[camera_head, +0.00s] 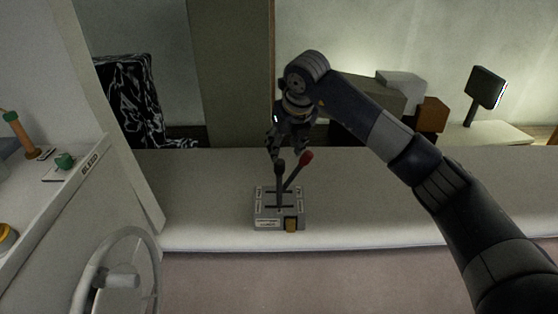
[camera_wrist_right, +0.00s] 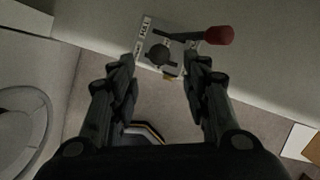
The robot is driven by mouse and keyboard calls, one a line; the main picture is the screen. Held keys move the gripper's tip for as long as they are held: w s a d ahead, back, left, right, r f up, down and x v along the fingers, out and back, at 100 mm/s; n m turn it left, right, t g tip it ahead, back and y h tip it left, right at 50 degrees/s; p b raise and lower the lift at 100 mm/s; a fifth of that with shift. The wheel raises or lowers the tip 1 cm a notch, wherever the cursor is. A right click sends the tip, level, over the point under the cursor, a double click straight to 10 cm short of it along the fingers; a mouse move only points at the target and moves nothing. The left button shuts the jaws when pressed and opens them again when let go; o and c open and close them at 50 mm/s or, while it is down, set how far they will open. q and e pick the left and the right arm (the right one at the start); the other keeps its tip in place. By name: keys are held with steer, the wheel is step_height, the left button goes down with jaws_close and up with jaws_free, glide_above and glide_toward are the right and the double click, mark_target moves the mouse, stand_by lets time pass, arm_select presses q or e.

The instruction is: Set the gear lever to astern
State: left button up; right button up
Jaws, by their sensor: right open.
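A grey control box (camera_head: 264,222) sits on the pale bench top, with two slots, small labels and a yellow part on its front. Two levers rise from it: one with a black knob (camera_head: 280,170) and one with a red knob (camera_head: 306,157), leaning right. The labels are too small to tell which is the gear lever. My right gripper (camera_head: 284,150) is open above the box, pointing down. In the right wrist view, the black knob (camera_wrist_right: 158,55) shows between the spread fingertips (camera_wrist_right: 160,68), with no visible grip; the red knob (camera_wrist_right: 219,35) is outside the right finger.
A grey handwheel (camera_head: 118,280) and a panel marked BLEED (camera_head: 90,163) with a green knob (camera_head: 65,160) stand at the left. Boxes (camera_head: 400,85) and a small screen (camera_head: 486,87) are at the back right. The bench (camera_head: 200,190) beside the box is clear.

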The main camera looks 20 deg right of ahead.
mark_target(281, 161)
steer(key=p+x, duration=0.1)
steer(key=x, duration=0.7)
steer(key=shift+w+f+p, duration=0.15)
steer(key=shift+f+p, duration=0.2)
jaws_close()
